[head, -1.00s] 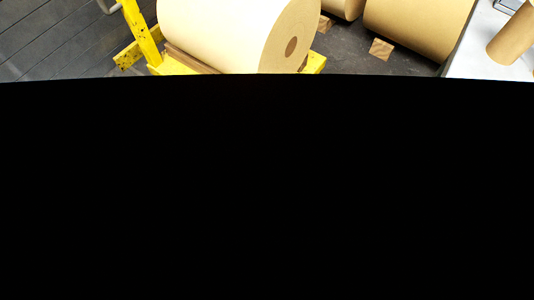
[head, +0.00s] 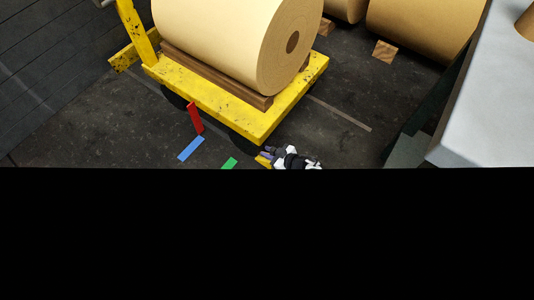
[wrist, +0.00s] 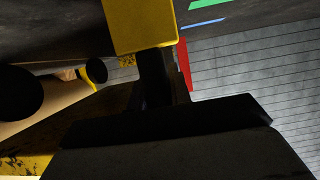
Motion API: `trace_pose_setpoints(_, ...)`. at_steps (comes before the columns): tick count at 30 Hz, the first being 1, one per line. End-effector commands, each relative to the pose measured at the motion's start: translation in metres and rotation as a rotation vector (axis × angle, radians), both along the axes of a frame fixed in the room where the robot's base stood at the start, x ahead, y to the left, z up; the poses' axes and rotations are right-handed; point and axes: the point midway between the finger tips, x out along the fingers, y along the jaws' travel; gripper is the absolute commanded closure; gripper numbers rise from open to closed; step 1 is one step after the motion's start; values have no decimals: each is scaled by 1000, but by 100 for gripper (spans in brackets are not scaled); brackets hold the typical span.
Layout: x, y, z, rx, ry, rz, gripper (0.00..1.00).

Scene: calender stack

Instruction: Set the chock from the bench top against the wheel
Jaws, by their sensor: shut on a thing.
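The chock is a yellow block (wrist: 140,22) at the top of the wrist view. A small yellow part of it (head: 263,160) shows in the head view at the edge of the black area. My gripper (head: 269,154) is shut on it, low over the floor by the cart's near corner. In the wrist view a dark finger runs up to the block. The wheels are dark round shapes (wrist: 96,71) at the left of the wrist view. In the head view they are mostly hidden in shadow under the cart. I cannot tell whether the chock touches a wheel.
The yellow cart (head: 290,105) carries a large paper roll (head: 215,35) on wooden bearers. A red strip (head: 195,118), blue strip (head: 190,149) and green strip (head: 229,163) are near it. The grey bench top (head: 480,110) is at right. Black covers the lower head view.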

Motion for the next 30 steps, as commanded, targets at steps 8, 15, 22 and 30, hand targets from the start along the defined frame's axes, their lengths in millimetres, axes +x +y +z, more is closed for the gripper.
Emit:
trace_pose_setpoints(8, 6, 6, -12, 1, -1, -1, 100)
trace_pose_setpoints(15, 5, 7, -16, 1, -1, -1, 100)
trace_pose_setpoints(22, 5, 7, -16, -1, 0, -1, 59)
trace_pose_setpoints(30, 5, 6, -16, -1, 0, -1, 58)
